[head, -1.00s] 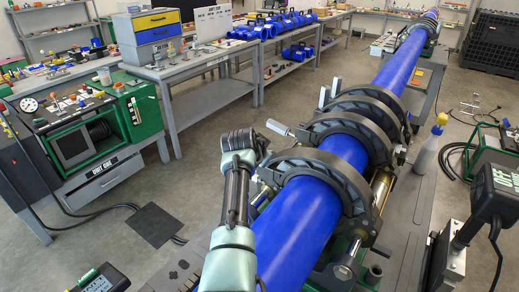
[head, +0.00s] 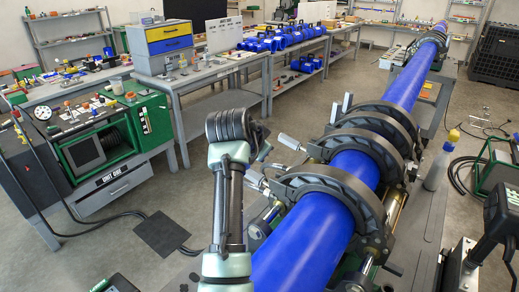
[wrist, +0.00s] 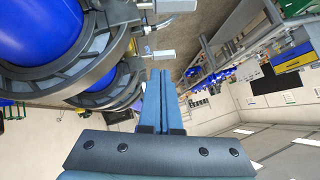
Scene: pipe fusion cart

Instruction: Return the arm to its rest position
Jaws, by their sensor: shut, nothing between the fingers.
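My gripper (wrist: 161,76) shows in the wrist view with its two blue-grey fingers together and nothing between them. In the head view my arm rises at the lower middle, left of the blue pipe (head: 302,232); its fingers cannot be made out there. The wrist view shows black ring clamps (wrist: 98,62) around blue pipe to the left of the fingers, with a visible gap at their side. Silver clamp handles (wrist: 160,54) show just beyond the fingertips.
Black ring clamps (head: 322,182) with protruding silver handles (head: 291,142) stand close to the right of my arm. A green machine (head: 112,140) and a workbench (head: 215,76) stand to the left. Open floor with a dark mat (head: 162,233) lies between.

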